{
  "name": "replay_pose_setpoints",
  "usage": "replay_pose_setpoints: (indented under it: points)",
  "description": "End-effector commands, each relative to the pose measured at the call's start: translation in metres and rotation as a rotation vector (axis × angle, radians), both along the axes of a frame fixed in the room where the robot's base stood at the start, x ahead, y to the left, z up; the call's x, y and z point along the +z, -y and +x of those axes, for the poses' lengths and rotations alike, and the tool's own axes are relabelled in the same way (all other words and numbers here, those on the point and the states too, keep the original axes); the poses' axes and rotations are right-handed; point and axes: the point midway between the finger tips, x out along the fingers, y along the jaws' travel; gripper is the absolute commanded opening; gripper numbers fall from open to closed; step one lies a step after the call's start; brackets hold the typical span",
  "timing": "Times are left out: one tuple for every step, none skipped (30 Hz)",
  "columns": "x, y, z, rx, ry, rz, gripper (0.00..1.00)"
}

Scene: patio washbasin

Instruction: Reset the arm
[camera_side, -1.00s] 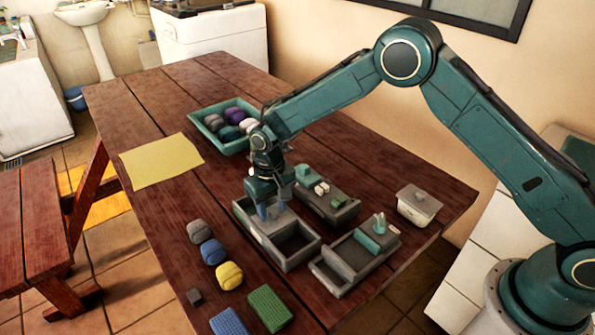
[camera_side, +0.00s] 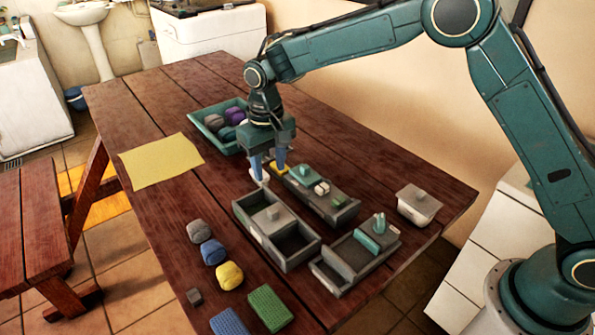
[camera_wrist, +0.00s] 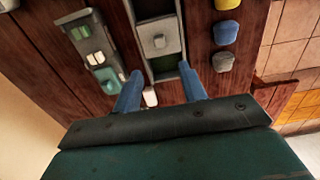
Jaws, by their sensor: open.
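My gripper (camera_side: 268,172) is open and empty, raised above the table behind the grey two-compartment box (camera_side: 290,260). In the wrist view its two blue fingers (camera_wrist: 160,90) are spread apart with nothing held between them. The lid (camera_wrist: 158,38) also shows beyond the fingers in the wrist view. My gripper does not touch the lid.
A long grey tray (camera_side: 345,214) with small blocks stands close right of the gripper. Another grey tray (camera_side: 330,279), a white lidded box (camera_side: 418,205), yarn balls (camera_side: 214,251), sponges (camera_side: 270,307) and a teal bin (camera_side: 205,137) surround it. A yellow cloth (camera_side: 160,161) lies left.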

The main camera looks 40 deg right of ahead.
Motion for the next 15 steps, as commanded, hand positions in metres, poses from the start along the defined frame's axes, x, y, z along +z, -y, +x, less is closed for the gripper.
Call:
replay_pose_setpoints:
  points:
    - [0.0028,-0.0001,0.0002,0.000,0.001,0.001,0.42]
    - [0.0038,-0.0001,0.0003,0.000,0.001,0.001,0.42]
    - [0.0048,-0.0001,0.0002,0.000,0.001,0.001,0.42]
    - [0.0053,-0.0001,0.0002,0.000,0.001,0.001,0.42]
    - [0.0056,-0.0001,0.0002,0.000,0.001,0.000,0.42]
    - [0.0057,-0.0001,0.0002,0.000,0.001,0.000,0.42]
    - [0.0057,-0.0001,0.0001,0.000,0.001,0.000,0.42]
    - [0.0057,-0.0001,0.0001,0.000,0.001,0.000,0.42]
    - [0.0056,-0.0001,0.0001,0.000,0.001,0.000,0.42]
    - [0.0056,-0.0001,0.0001,0.000,0.001,0.000,0.42]
    - [0.0056,-0.0001,0.0001,0.000,0.001,0.000,0.42]
    - [0.0055,-0.0001,0.0001,0.000,0.001,0.000,0.42]
    - [0.0056,0.0000,0.0001,0.000,0.001,0.000,0.42]
    - [0.0059,0.0001,0.0000,0.000,0.001,0.000,0.42]
    - [0.0067,0.0005,-0.0002,0.000,0.002,0.001,0.42]
